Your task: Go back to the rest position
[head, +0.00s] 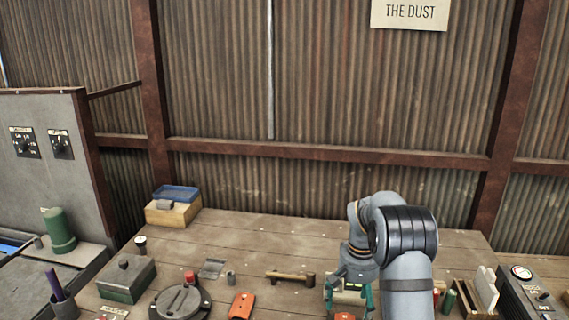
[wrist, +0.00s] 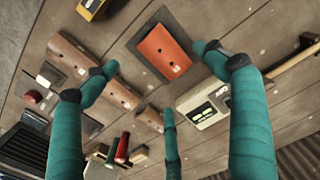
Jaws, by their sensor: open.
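My gripper (wrist: 160,78) has three teal fingers, spread apart with nothing between them in the wrist view. It points down over the wooden workbench (head: 270,240). In the head view my gripper (head: 349,292) is at the right of the bench, partly hidden by my arm. Below the fingers in the wrist view lie an orange plate (wrist: 164,51) on a dark base, a brown wooden bar (wrist: 128,93) and a beige device (wrist: 205,100) with a small display. I cannot tell the exact height of the fingertips above them.
A hammer (head: 290,277), a round dark lidded pot (head: 181,301), a green-grey box (head: 126,279) and an orange piece (head: 241,305) lie left of my gripper. A gauge box (head: 528,290) stands at the right. The back middle of the bench is mostly clear before a corrugated wall (head: 340,80).

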